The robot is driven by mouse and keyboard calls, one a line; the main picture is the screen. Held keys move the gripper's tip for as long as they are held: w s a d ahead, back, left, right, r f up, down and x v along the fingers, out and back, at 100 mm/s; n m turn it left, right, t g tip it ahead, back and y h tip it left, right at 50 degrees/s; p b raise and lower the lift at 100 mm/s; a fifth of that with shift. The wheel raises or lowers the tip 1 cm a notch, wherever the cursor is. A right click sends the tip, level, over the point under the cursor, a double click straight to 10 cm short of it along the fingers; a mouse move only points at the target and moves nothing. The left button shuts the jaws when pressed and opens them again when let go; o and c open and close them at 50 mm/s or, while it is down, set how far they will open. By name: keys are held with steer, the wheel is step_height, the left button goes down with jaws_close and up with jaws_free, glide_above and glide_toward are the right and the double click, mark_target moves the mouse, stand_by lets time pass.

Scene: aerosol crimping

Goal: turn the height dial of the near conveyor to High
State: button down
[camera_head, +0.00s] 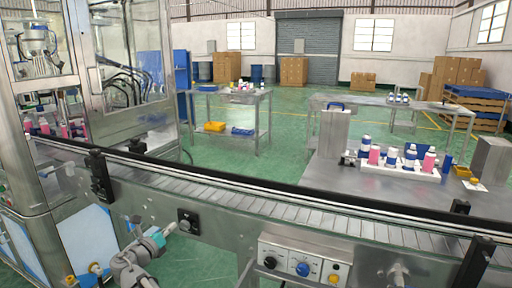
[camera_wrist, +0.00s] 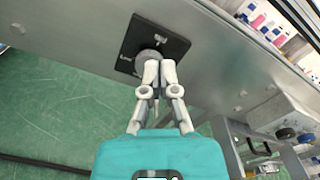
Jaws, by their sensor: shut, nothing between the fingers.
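The near conveyor (camera_head: 250,205) runs across the front of the head view. On its side panel is a square black plate (camera_head: 182,215) with a round grey height dial (camera_head: 188,225). In the wrist view the plate (camera_wrist: 178,47) carries small white marks, too small to read surely, and the dial (camera_wrist: 147,56) lies right at my fingertips. My gripper (camera_head: 172,227) is shut and empty, with its fingers together. In the wrist view the fingertips (camera_wrist: 159,68) overlap the dial's lower edge. I cannot tell whether they touch it. The dial's pointer is not visible.
A control box (camera_head: 290,263) with a black knob, a blue knob (camera_head: 303,269) and a yellow button hangs right of the dial. A black bracket (camera_head: 99,175) stands to the left. A white tray (camera_head: 400,170) of bottles stands behind the conveyor. Green floor is free below.

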mark_target(185, 216)
steer(key=shift+s+a, duration=0.25)
steer(key=shift+s, duration=0.45)
steer(key=shift+s+a+f+b, duration=0.1)
steer(key=shift+a+f+b, duration=0.15)
steer(key=shift+a, duration=0.25)
steer(key=shift+s+a+f+b, duration=0.1)
steer(key=shift+a+f+b, duration=0.1)
steer(key=shift+a, duration=0.25)
steer(key=shift+w, duration=0.15)
steer(key=shift+x, duration=3.45)
steer(key=shift+d+f+b, duration=0.25)
steer(key=shift+f+b, duration=0.05)
steer(key=shift+b, duration=0.05)
steer(key=shift+s+d, duration=0.35)
steer(key=shift+w+a+r+p, duration=0.1)
steer(key=shift+r+p, duration=0.15)
steer(key=shift+p, duration=0.1)
